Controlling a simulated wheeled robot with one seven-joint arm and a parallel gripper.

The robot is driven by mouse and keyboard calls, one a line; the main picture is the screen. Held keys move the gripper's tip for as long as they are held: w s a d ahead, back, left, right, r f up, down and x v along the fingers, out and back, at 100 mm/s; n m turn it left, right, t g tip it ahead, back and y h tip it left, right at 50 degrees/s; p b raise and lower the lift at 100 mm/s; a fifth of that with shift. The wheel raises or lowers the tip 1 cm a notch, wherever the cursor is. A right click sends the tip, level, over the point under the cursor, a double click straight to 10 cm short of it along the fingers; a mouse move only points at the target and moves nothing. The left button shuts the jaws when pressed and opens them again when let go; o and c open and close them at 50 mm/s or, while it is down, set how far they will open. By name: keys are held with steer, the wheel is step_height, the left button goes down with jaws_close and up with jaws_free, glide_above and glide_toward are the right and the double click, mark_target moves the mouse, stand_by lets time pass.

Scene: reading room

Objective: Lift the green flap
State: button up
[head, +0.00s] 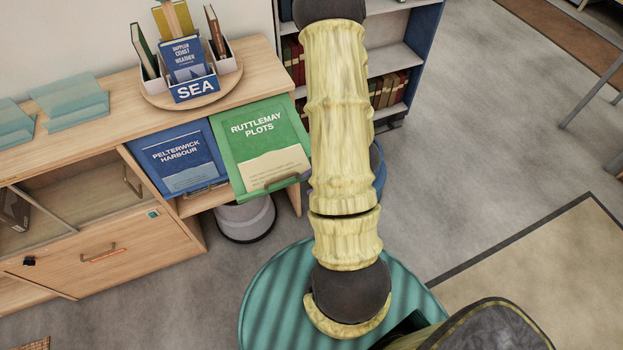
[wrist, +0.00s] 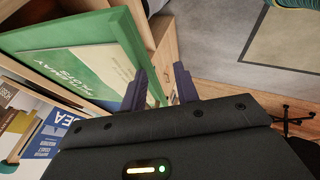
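The green flap (head: 262,140), labelled "Ruttlemay Plots", is on the front of the wooden shelf unit, right of the blue flap. Its lower edge stands out from the unit, further than the blue one's. A bar handle (head: 282,182) sits near that lower edge. In the wrist view the green flap (wrist: 85,52) fills the upper left, seen close and at a slant. My gripper (wrist: 160,76) is open, its two dark fingers apart beside the flap's edge. Whether they touch it I cannot tell.
The blue flap (head: 178,158) is beside it. A round tray (head: 160,103) with a box marked "SEA" stands on top. A grey bin (head: 246,218) is on the floor below. A bookcase (head: 400,60) stands behind my arm. Open grey floor (head: 470,110) lies to the right.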

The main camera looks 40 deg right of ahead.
steer(key=d+r+p, duration=0.4)
steer(key=r+p, duration=0.5)
steer(key=s+d+r+p, duration=0.1)
steer(key=d+r+p, duration=0.2)
steer(key=r+p, duration=0.6)
steer(key=shift+s+d+r+p, duration=0.15)
steer(key=shift+d+r+p, duration=0.15)
steer(key=shift+p, duration=0.25)
stand_by(1.6)
steer(key=shift+f, duration=0.1)
steer(key=c, duration=0.3)
steer(key=shift+a, duration=0.25)
jaws_close()
steer(key=w+a+r+m+g+p, duration=0.1)
steer(key=w+a+r+g+p, duration=0.2)
steer(key=a+r, duration=0.3)
steer(key=a+g, duration=0.1)
steer(key=a, duration=0.3)
steer(key=shift+w+g+h, duration=0.25)
steer(key=shift+g+h, duration=0.05)
